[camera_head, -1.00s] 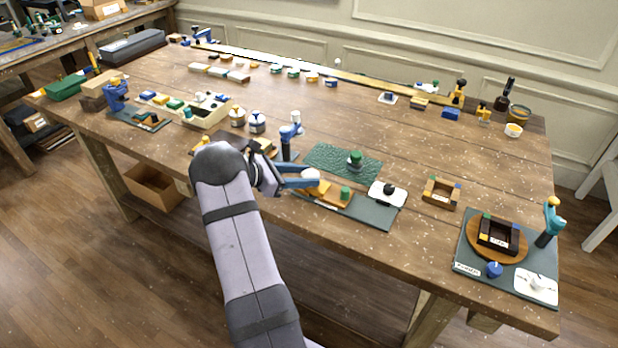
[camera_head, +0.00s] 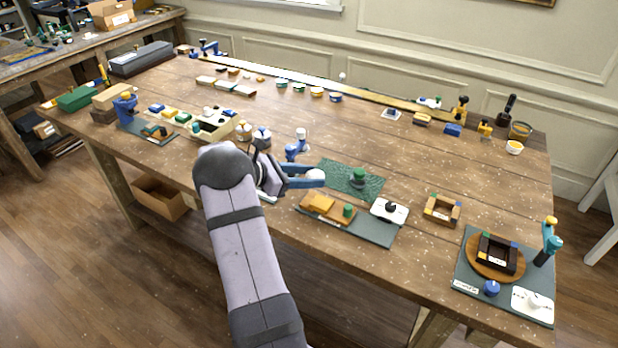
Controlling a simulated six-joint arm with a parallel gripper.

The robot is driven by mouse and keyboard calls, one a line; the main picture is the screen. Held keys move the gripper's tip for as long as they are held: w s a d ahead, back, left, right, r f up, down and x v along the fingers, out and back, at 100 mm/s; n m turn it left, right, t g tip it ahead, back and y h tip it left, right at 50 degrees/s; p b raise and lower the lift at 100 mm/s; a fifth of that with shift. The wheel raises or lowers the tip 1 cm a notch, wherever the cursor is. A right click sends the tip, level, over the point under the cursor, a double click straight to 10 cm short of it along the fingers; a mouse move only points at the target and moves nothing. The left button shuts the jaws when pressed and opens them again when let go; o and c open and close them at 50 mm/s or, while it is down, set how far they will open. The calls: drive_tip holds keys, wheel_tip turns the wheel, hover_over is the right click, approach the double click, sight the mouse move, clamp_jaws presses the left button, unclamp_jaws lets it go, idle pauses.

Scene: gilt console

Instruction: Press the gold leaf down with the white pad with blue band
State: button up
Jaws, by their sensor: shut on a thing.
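My gripper (camera_head: 305,178), with blue-grey fingers, is shut on a small rounded white thing (camera_head: 316,174), which looks like the white pad. The fingers hide much of it, and I cannot make out its blue band. The gripper is just left of the green textured mat (camera_head: 340,172), above and behind a brown wooden block. On that block lies a yellow-gold patch (camera_head: 319,201), which may be the gold leaf; it looks apart from the held pad. The block has a green knob (camera_head: 348,211) at its right end and sits on a dark grey board (camera_head: 375,234).
A white block with a black knob (camera_head: 389,208) sits on the board's right side. A small wooden frame (camera_head: 442,210) stands further right. Bare tabletop lies beyond the green mat.

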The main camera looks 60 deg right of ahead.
drive_tip(key=shift+r, duration=0.5)
drive_tip(key=shift+w, duration=0.15)
